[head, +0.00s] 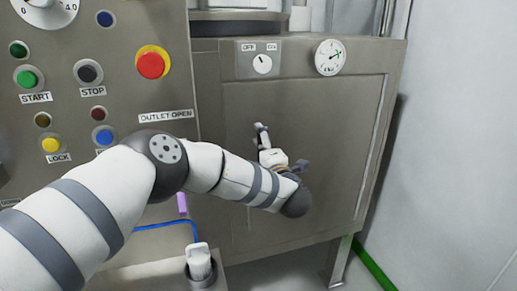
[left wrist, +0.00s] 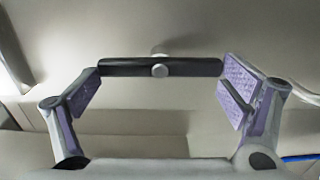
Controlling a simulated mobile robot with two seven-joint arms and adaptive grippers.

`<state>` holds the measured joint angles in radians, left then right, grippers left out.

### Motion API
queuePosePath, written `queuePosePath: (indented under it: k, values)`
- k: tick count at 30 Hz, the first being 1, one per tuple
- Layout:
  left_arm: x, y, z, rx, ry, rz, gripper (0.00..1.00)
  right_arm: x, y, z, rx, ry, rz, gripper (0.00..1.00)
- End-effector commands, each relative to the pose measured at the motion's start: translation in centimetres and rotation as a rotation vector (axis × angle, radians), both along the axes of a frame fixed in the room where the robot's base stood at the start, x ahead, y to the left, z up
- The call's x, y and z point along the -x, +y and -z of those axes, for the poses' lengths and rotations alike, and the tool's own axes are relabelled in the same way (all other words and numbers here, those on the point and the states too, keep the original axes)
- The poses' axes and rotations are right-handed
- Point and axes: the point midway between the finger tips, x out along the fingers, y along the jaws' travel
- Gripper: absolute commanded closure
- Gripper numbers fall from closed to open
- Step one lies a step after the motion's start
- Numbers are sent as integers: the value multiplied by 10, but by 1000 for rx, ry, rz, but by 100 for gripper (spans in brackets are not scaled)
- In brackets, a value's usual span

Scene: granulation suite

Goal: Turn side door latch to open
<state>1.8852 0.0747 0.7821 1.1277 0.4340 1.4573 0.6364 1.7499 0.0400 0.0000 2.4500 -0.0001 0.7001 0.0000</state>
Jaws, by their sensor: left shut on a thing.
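The side door (head: 335,130) is a flat grey-brown metal panel on the machine and looks closed. Its latch (left wrist: 190,67) is a black bar with a round pale hub at its middle; it lies level across the left wrist view. My left gripper (left wrist: 161,88) is shut on the latch, with one purple-padded finger at each end of the bar. In the head view the left gripper (head: 280,146) is at the door's left part, and the latch is mostly hidden there by the gripper. My right gripper is not in view.
A control panel with buttons, including a red stop knob (head: 151,65), is left of the door. A switch (head: 262,63) and a gauge (head: 330,57) sit above it. A blue hose (head: 165,224) and a white item (head: 199,262) in a holder are below. Floor at right is clear.

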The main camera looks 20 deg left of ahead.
Motion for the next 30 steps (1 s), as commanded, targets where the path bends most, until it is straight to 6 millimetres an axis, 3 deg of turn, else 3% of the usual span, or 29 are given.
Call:
queuePosePath:
  k: [11,12,13,24,30]
  values:
    - [0,-1,0,11,-4,1,36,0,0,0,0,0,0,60]
    - [0,-1,0,11,-4,1,4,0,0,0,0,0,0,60]
    - [0,-1,0,10,-3,1,0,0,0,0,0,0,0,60]
    - [2,-2,0,7,-2,1,0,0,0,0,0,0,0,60]
    - [39,-28,0,6,0,6,0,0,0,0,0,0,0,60]
